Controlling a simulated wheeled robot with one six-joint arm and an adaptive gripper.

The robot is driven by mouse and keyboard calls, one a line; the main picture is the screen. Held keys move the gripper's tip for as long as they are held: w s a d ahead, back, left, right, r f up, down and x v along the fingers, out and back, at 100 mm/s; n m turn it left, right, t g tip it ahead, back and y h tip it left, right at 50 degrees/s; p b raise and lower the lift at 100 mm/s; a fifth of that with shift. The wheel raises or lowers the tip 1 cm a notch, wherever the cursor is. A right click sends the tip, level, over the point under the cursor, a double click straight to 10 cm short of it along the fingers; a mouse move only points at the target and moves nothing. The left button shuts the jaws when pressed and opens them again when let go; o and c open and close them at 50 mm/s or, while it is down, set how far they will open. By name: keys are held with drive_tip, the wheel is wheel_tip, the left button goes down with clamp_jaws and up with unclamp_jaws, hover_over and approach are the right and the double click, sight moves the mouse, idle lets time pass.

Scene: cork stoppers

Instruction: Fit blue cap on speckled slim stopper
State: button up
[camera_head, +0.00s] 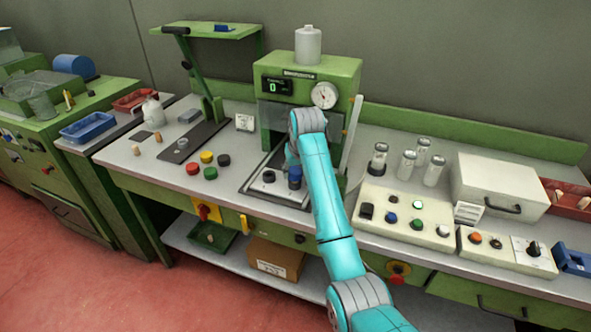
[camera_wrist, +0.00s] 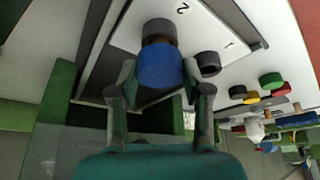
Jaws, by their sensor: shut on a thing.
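The blue cap (camera_head: 295,170) is at the front right of the press plate, and in the wrist view the blue cap (camera_wrist: 160,69) sits between my fingers. My gripper (camera_wrist: 160,90) is shut on it. A narrow brown band, likely the stopper (camera_wrist: 157,40), shows between the cap and a dark round holder (camera_wrist: 159,27). Whether it is speckled I cannot tell. The cap lines up with it; whether they touch is unclear. My arm hides most of the gripper in the head view.
A second dark holder (camera_head: 268,176) stands empty-looking to the left. Red (camera_head: 193,168), yellow (camera_head: 206,157), black (camera_head: 223,160) and green (camera_head: 210,173) caps lie left on the bench. The green press (camera_head: 340,72) stands behind; a button box (camera_head: 405,215) is right.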

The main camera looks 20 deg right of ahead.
drive_tip(key=shift+f, duration=0.2)
drive_tip(key=o, duration=0.9)
drive_tip(key=shift+c, duration=0.2)
drive_tip(key=v, duration=0.7)
drive_tip(key=shift+r, duration=0.3)
drive_tip(key=shift+s, duration=0.1)
